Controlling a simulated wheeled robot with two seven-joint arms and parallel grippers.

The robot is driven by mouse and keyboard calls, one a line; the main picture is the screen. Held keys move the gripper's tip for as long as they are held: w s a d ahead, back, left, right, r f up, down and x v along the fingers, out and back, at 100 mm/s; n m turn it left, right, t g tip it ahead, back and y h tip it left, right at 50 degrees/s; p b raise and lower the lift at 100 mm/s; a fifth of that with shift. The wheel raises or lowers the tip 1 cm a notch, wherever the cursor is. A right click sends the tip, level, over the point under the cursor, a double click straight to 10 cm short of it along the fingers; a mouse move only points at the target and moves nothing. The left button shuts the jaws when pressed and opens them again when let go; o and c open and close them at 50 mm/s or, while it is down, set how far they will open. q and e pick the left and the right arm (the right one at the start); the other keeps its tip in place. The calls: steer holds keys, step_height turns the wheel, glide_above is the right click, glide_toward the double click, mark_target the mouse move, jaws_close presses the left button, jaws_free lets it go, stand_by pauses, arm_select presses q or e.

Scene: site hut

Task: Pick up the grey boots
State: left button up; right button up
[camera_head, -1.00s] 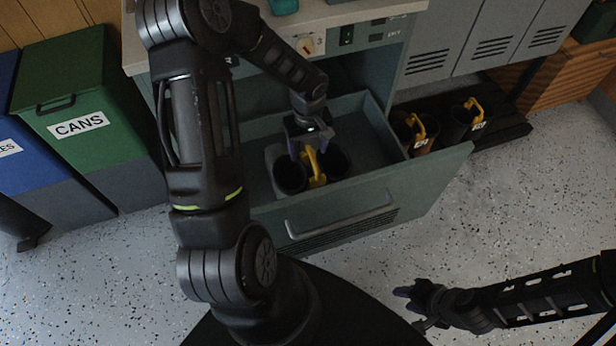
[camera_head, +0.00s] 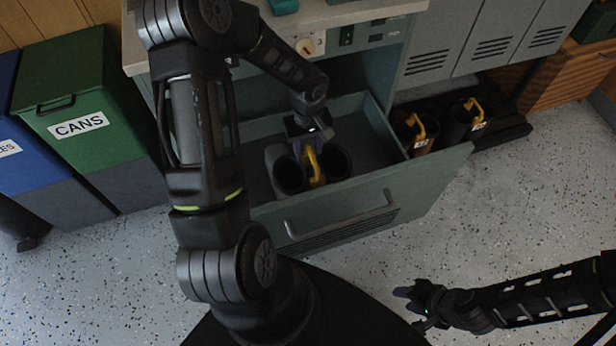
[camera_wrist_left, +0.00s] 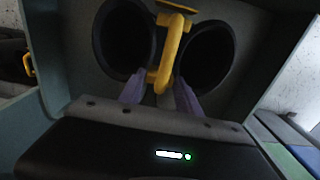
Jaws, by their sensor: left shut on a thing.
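The grey boots (camera_head: 291,178) stand as a pair in the open drawer (camera_head: 340,211), their dark openings facing up and a yellow handle (camera_head: 315,165) between them. My left gripper (camera_head: 308,152) is over the boots, shut on that yellow handle. In the left wrist view, the purple fingers of the left gripper (camera_wrist_left: 160,92) are on either side of the handle, between the two boot openings (camera_wrist_left: 124,40). The lower parts of the boots are hidden. My right gripper (camera_head: 414,296) is low over the floor at the lower right, away from the boots; its finger gap is unclear.
Brown boots (camera_head: 424,143) and black boots (camera_head: 463,122), also with yellow handles, stand on a dark rack right of the drawer. The counter (camera_head: 345,12) is above the drawer. A green cans bin (camera_head: 75,90) and a blue bin (camera_head: 15,150) stand left. The floor (camera_head: 500,220) at right is clear.

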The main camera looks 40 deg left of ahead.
arm_select(q)
jaws_close()
steer(key=shift+r, duration=0.15)
stand_by(0.4)
